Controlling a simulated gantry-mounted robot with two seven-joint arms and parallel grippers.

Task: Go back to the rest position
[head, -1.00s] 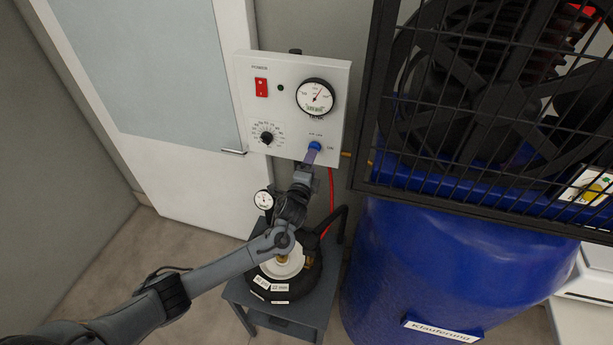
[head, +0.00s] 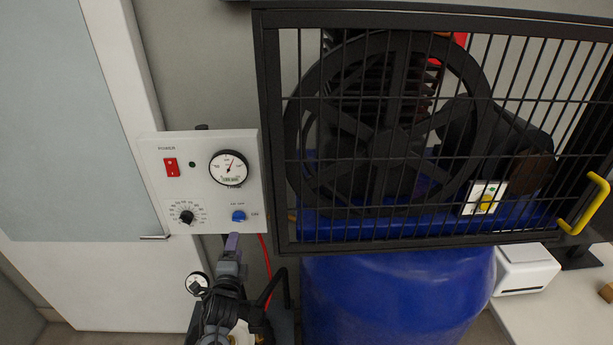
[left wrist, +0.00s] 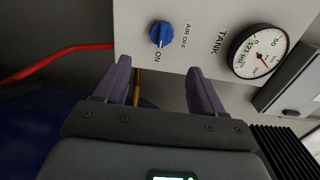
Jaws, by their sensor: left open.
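My left gripper (head: 232,243) is just below the blue air knob (head: 238,216) on the white control panel (head: 150,160), apart from it. The left wrist view shows my left gripper (left wrist: 160,85) open and empty, its two purple fingers spread, with the blue knob (left wrist: 161,34) beyond them. The knob sits between the AIR OFF and ON labels, and its exact setting is hard to tell. The tank gauge (head: 229,168) has its needle near the top of the dial; it also shows in the left wrist view (left wrist: 259,52). My right gripper is not in view.
A blue compressor tank (head: 400,295) stands right of the panel below a black wire cage (head: 262,120) with a yellow handle (head: 585,205). A red hose (head: 267,258) hangs under the panel. A small gauge (head: 197,283) is beside my left arm. A white door (head: 120,270) is at left.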

